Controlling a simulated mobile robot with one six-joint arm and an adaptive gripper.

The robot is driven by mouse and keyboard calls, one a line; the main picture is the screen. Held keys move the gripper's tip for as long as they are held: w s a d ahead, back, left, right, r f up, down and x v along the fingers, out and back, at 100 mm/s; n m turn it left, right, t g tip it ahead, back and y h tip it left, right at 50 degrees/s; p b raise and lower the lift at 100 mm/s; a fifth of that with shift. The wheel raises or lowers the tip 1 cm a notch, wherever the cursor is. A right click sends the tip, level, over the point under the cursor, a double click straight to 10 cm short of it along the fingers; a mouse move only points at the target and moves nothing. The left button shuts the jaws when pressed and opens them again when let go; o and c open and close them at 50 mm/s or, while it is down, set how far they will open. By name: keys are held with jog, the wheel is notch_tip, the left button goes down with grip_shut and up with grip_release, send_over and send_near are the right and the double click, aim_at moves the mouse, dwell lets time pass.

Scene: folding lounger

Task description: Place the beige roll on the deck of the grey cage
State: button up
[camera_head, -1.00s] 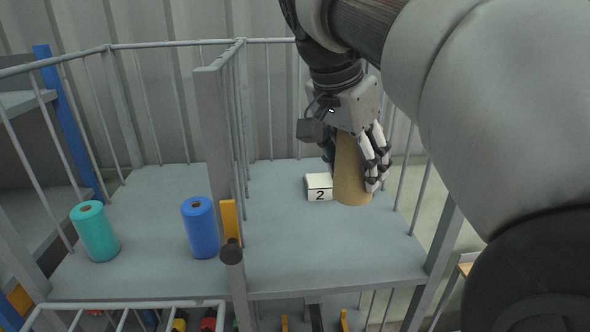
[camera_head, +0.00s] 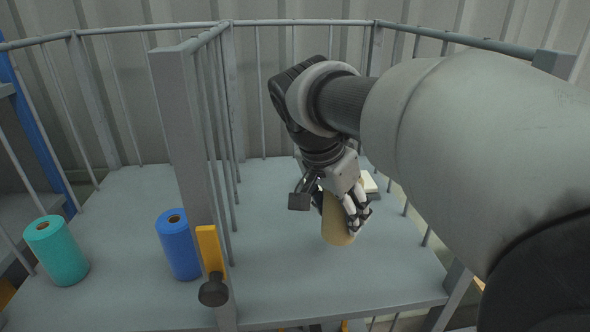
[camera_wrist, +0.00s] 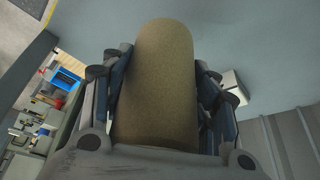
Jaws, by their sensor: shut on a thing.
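The beige roll (camera_head: 337,222) is held in my gripper (camera_head: 338,205) over the right part of the grey cage's deck (camera_head: 280,285). In the wrist view the roll (camera_wrist: 155,85) stands between the two fingers, which touch it on both sides. The roll is slightly tilted in the head view, and its lower end is close to the deck. I cannot tell whether it touches the deck. Part of its upper end is hidden by the fingers.
A blue roll (camera_head: 178,245) and a teal roll (camera_head: 56,250) stand on the deck left of the cage's post. A white block (camera_head: 368,183) sits behind my gripper. A yellow latch (camera_head: 210,248) with a dark knob is at the front. Rails surround the deck.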

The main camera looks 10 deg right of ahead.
jog(key=shift+f, duration=2.9)
jog(key=shift+f+b, duration=0.1)
jog(key=shift+b, duration=0.25)
jog(key=o, duration=1.2)
